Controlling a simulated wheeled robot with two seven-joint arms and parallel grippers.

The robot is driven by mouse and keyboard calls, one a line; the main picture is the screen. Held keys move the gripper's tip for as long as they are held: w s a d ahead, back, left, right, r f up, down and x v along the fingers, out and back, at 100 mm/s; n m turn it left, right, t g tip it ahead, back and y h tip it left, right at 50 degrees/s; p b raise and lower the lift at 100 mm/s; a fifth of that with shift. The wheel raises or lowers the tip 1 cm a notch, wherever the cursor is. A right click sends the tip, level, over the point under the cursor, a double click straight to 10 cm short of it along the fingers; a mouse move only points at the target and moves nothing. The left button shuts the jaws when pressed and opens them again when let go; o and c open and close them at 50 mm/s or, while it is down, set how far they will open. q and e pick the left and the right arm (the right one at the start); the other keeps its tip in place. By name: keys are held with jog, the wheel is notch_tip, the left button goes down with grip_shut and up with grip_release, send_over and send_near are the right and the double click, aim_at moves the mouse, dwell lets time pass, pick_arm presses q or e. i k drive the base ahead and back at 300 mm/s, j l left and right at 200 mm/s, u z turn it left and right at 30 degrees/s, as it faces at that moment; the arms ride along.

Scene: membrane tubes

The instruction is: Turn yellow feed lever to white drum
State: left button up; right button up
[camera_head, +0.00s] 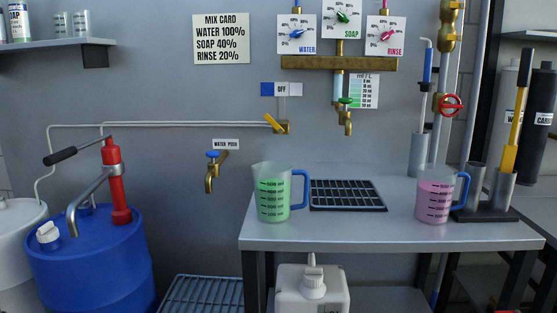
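The yellow feed lever (273,122) sits on a brass valve (285,128) on the wall, tilted with its free end up and to the left. Above it a small sign has a blue patch (266,89) on the left, OFF (281,90) in the middle and a pale patch (297,90) on the right. The white drum (15,215) stands at the far left, cut by the picture edge. Pale thin lines (150,124) run along the wall from the valve towards the drums. Neither gripper is in view.
A blue drum (90,260) with a red hand pump (115,180) stands beside the white drum. The bench (340,230) carries a green-filled jug (272,195), a black grate (345,195) and a pink-filled jug (436,203). A blue-handled tap (212,170) is below left of the lever.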

aim_at(267, 117)
jog(key=z, duration=0.6)
jog(key=j+z, duration=0.3)
jog(key=j, duration=0.25)
jog(key=j+z, duration=0.35)
jog(key=j, duration=0.2)
jog(key=k+j+z, duration=0.15)
jog(key=j+z, duration=0.15)
jog(key=j, duration=0.2)
jog(key=k+j, duration=0.1)
jog(key=j, duration=0.35)
jog(key=k+j, duration=0.1)
jog(key=j, duration=0.35)
